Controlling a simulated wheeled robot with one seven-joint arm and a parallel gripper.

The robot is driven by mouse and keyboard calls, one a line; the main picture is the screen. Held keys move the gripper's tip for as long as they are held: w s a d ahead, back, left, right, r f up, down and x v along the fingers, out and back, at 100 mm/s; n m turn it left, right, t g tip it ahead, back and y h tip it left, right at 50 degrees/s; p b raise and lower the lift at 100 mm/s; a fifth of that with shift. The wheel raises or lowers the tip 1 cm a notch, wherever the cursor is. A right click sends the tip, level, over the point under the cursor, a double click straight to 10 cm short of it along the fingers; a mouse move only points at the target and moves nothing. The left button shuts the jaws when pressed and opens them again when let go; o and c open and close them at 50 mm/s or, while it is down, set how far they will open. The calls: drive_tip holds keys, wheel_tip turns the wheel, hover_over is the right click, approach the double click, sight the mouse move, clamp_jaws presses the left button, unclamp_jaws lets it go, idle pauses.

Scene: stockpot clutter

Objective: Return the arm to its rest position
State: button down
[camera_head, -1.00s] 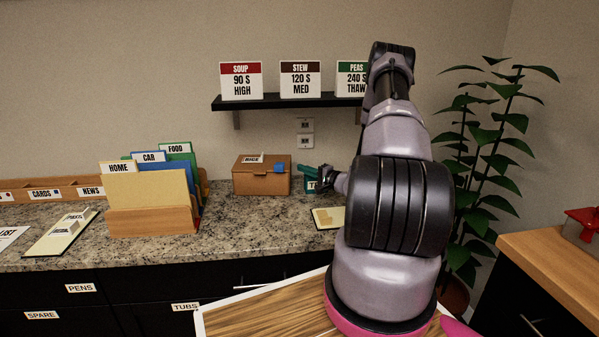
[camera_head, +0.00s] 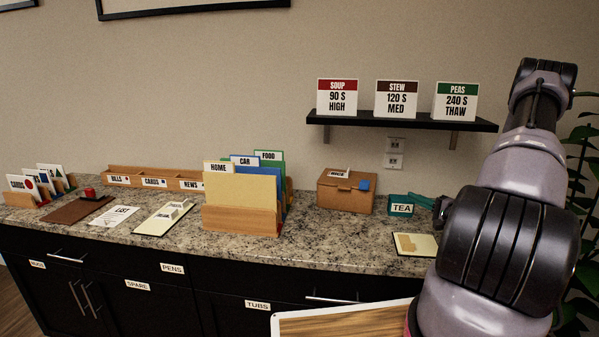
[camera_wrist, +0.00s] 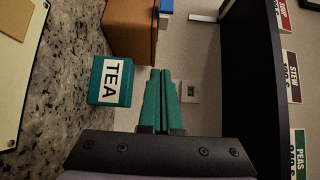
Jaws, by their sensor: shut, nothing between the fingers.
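My arm (camera_head: 508,240) rises at the right of the head view, bent, with its forearm pointing back over the counter. My gripper (camera_head: 418,198) shows small at the arm's left edge, just right of the teal TEA box (camera_head: 401,206). In the wrist view its two teal fingers (camera_wrist: 161,72) lie together with nothing between them. There the TEA box (camera_wrist: 110,81) stands left of the fingers, apart from them in the picture. The wrist and part of the gripper are hidden behind the arm in the head view.
A black shelf (camera_head: 400,122) with SOUP, STEW and PEAS cards hangs above; it fills the right of the wrist view (camera_wrist: 262,70). The brown RICE box (camera_head: 345,194) and a file holder (camera_head: 240,219) stand on the granite counter (camera_head: 330,242). A plant (camera_head: 585,165) is behind the arm.

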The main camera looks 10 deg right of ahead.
drive_tip(key=s+a+r+n+g+y, duration=0.1)
drive_tip(key=s+a+r+n+g, duration=0.25)
drive_tip(key=a+r, duration=0.35)
drive_tip(key=s+a+r+n+g+y, duration=0.1)
drive_tip(key=s+a+r+n+g, duration=0.15)
drive_tip(key=a+r+g, duration=0.4)
drive_tip(key=s+a+r+n+g+y, duration=0.1)
drive_tip(key=s+a+r+n+g, duration=0.15)
drive_tip(key=a+r, duration=0.55)
drive_tip(key=s+a+r+t+h, duration=0.1)
drive_tip(key=s+r+h, duration=0.3)
drive_tip(key=s, duration=0.5)
drive_tip(key=s+a+r+t+h, duration=0.1)
drive_tip(key=s+r+t+h, duration=0.1)
drive_tip(key=s+r+h, duration=0.3)
drive_tip(key=shift+s+a+r+t, duration=0.15)
drive_tip(key=shift+s+r+t, duration=0.2)
drive_tip(key=shift+s+r, duration=2)
drive_tip(key=shift+f, duration=0.1)
